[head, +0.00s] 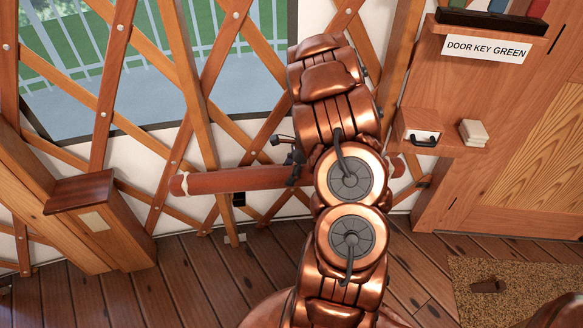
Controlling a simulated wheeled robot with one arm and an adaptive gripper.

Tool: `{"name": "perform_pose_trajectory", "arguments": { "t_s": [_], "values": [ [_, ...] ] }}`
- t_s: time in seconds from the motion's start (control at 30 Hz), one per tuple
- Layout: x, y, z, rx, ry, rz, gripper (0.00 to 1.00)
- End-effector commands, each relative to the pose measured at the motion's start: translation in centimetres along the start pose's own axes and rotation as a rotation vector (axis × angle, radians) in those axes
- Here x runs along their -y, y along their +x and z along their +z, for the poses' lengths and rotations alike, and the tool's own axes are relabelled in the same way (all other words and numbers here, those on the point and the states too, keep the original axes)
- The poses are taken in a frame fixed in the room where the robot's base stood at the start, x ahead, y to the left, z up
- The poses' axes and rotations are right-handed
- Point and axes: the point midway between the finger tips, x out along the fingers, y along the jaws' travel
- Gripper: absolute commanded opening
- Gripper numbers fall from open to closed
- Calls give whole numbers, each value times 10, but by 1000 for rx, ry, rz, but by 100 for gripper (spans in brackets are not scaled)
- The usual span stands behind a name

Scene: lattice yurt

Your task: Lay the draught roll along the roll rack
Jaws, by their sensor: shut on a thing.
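The draught roll (235,180) is a long reddish-brown cylinder with pale ends. It lies almost level in the picture, in front of the lattice wall. My gripper (293,174) is shut on the roll near its middle, and my arm hides the part right of that. The roll's right end (397,168) shows past the arm. A small black bracket (239,200) shows just below the roll, and another dark piece (424,182) is at the right by the door frame. They may belong to the roll rack; I cannot tell whether the roll touches them.
A wooden post with a flat top (82,192) stands at the left. A mat (520,275) with a dark object (488,286) lies on the plank floor.

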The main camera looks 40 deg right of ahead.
Motion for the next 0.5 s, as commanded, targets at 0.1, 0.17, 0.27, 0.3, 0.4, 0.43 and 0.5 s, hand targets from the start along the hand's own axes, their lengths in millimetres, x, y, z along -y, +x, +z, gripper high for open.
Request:
{"name": "perform_pose_trajectory", "arguments": {
  "t_s": [0.1,0.17,0.27,0.3,0.4,0.43,0.5],
  "values": [
    [0,8,-3,2,0,0,0],
    [0,9,-3,2,0,-1,0],
    [0,8,-3,2,-1,-1,0],
    [0,8,-3,2,0,-1,0],
    [0,9,-3,3,-1,0,0],
    [0,9,-3,3,-1,0,0],
    [0,11,-4,2,-1,1,71]
  ]
}}
